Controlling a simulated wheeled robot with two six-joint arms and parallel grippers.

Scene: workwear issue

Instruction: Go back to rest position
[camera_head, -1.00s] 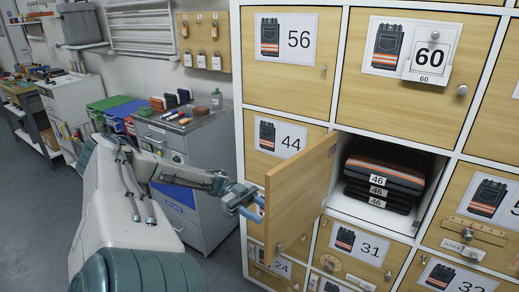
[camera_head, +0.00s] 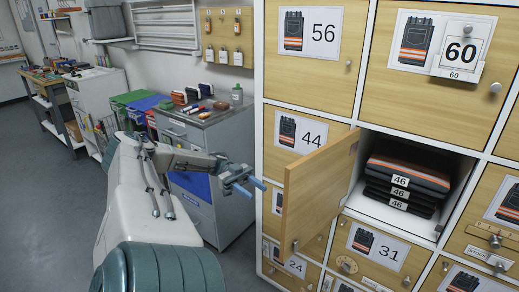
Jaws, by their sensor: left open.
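My left gripper (camera_head: 243,178) is open and empty. It hangs in front of the locker wall, to the left of the open locker door and apart from it. The wooden door (camera_head: 312,192) stands swung open to the left. Behind it, the open compartment (camera_head: 400,218) holds a stack of folded dark trousers (camera_head: 408,178) with orange and grey stripes and labels reading 46. My right gripper is not in view.
Shut locker doors surround the opening, with labels such as 56 (camera_head: 311,33), 60 (camera_head: 440,42) and 31 (camera_head: 378,245). A grey drawer cabinet (camera_head: 222,135) with bins and small items stands behind my left arm. Grey floor (camera_head: 50,200) is clear at the left.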

